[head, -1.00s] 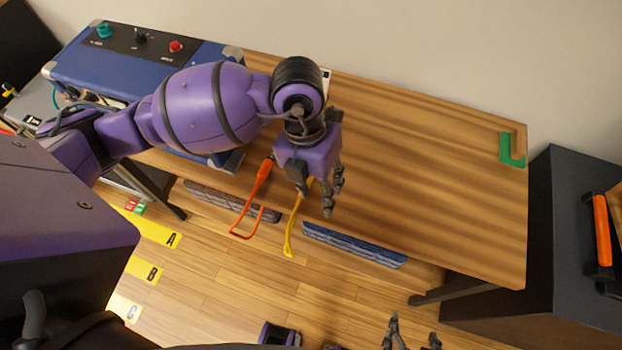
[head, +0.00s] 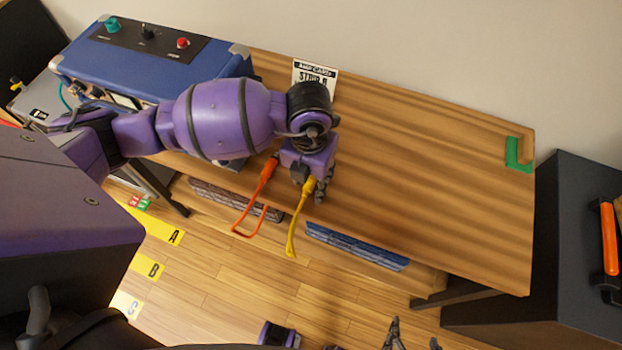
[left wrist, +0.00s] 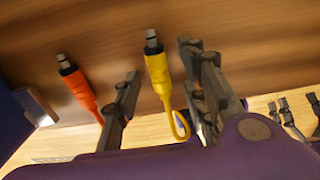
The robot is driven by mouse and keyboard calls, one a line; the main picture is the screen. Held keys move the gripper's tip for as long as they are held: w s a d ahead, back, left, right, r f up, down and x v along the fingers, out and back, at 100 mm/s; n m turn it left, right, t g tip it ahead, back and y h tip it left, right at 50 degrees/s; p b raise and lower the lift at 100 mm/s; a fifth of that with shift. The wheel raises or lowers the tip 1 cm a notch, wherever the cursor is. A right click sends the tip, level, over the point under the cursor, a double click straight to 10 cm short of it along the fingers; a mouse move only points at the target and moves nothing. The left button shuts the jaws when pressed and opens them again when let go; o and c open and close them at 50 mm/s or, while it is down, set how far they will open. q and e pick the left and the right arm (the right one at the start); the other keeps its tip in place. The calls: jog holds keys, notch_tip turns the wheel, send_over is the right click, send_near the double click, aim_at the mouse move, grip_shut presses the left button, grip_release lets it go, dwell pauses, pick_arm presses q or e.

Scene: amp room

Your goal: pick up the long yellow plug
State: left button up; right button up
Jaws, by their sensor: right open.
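The long yellow plug (head: 308,187) lies near the front edge of the wooden table, its yellow cable hanging over the edge. In the left wrist view the yellow plug (left wrist: 158,72) has a metal tip and lies between the spread fingers of my left gripper (left wrist: 168,70). The fingers stand apart on either side of it, with a gap visible on its left. In the head view my left gripper (head: 318,185) is right at the plug, its near finger partly hidden. My right gripper (head: 412,338) is open and empty at the bottom edge, below the table.
An orange plug (head: 267,168) with an orange cable lies just left of the yellow one; it also shows in the left wrist view (left wrist: 78,86). A blue amp (head: 140,62) stands at the table's left. The table's right half (head: 430,170) is mostly clear, with a green corner mark (head: 517,160).

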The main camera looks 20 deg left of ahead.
pick_arm(q)
grip_shut()
